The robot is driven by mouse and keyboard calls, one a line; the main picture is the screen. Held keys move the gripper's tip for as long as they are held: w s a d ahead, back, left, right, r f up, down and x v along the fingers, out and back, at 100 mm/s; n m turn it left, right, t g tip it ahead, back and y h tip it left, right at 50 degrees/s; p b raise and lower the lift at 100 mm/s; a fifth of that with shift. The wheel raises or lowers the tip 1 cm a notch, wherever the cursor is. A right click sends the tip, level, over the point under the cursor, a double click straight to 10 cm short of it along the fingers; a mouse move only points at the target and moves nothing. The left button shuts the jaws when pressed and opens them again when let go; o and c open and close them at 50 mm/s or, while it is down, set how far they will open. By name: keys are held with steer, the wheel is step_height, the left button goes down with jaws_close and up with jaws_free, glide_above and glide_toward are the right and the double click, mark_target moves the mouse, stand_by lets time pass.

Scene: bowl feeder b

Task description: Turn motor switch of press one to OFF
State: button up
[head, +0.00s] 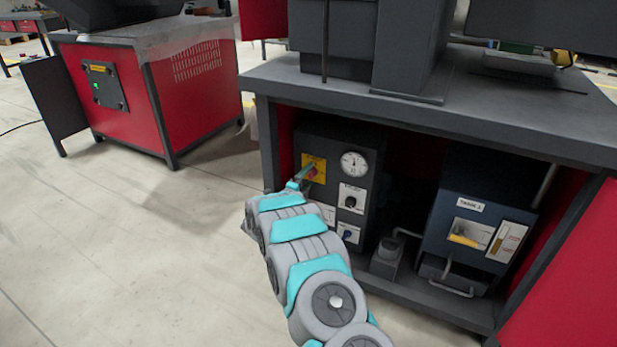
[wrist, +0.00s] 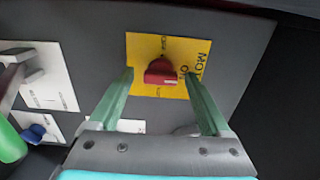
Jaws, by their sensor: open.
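The motor switch is a red knob (wrist: 161,72) on a yellow plate (wrist: 182,46) in the wrist view. The plate carries partly readable lettering that looks like "MOTOR". In the head view the yellow plate (head: 313,164) sits at the upper left of a dark control box (head: 370,143) under the press bench. My gripper (wrist: 158,80) is open, with one green finger on each side of the red knob and nothing held. Whether the fingers touch the plate or knob cannot be told. In the head view my gripper (head: 303,176) is at the plate and partly hides it.
A round gauge (head: 354,164), a black knob on a white plate (head: 351,199) and a blue knob (head: 348,235) are on the same box. A dark blue unit (head: 473,228) stands to the right. The bench top (head: 470,105) overhangs the box. Open floor lies left.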

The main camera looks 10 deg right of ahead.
jaws_close()
stand_by(0.8)
